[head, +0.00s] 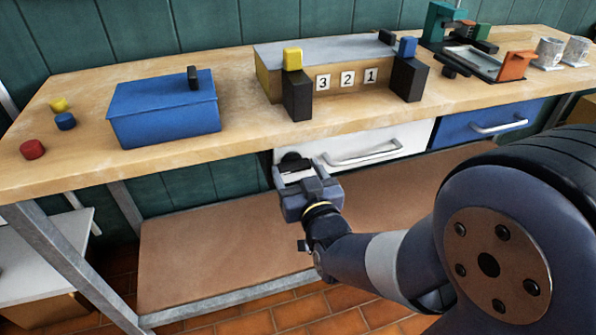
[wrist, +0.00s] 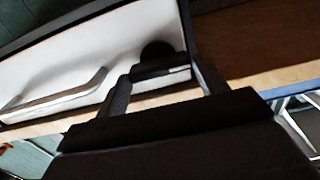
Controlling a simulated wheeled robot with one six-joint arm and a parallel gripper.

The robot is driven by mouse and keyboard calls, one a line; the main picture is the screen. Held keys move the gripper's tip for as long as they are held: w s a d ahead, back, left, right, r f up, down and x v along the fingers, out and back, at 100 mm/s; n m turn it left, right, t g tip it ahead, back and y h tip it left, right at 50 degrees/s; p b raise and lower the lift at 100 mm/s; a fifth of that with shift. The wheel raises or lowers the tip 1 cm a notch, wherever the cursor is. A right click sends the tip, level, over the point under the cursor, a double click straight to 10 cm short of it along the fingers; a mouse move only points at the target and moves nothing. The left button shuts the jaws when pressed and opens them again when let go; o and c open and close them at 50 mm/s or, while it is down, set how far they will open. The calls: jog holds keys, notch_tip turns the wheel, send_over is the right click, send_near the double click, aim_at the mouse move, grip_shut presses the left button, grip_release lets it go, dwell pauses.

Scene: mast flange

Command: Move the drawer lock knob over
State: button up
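The white drawer (head: 383,143) is shut under the bench top, with a pale bar handle (head: 362,153); the handle also shows in the wrist view (wrist: 62,96). The dark lock knob (head: 293,160) is at the left end of the drawer front. In the wrist view the knob (wrist: 157,50) has a round upper part and a dark bar across it. My gripper (head: 297,172) is in front of the knob. In the wrist view my gripper (wrist: 166,65) is open, one finger on each side of the knob. I cannot tell whether either finger touches it.
A blue drawer (head: 490,121) is to the right. The bench (head: 240,100) holds a blue box (head: 165,120), a numbered block rack (head: 335,90), coloured pieces, a green device (head: 440,25) and pale cups. A lower shelf (head: 210,235) lies beneath my gripper.

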jog(key=c, duration=0.5)
jog(key=shift+n+b, duration=0.35)
jog(key=shift+n, duration=0.05)
jog(key=n+b, duration=0.2)
jog(key=n, duration=0.1)
jog(key=shift+a+f, duration=0.1)
jog(key=shift+f, duration=0.05)
jog(key=n+b, duration=0.2)
jog(key=n, duration=0.2)
jog(key=n+b, duration=0.1)
jog(key=n, duration=0.4)
jog(key=shift+a, duration=0.15)
jog(key=n+b, duration=0.1)
jog(key=n, duration=0.4)
jog(key=shift+f, duration=0.1)
jog(key=shift+s, duration=0.1)
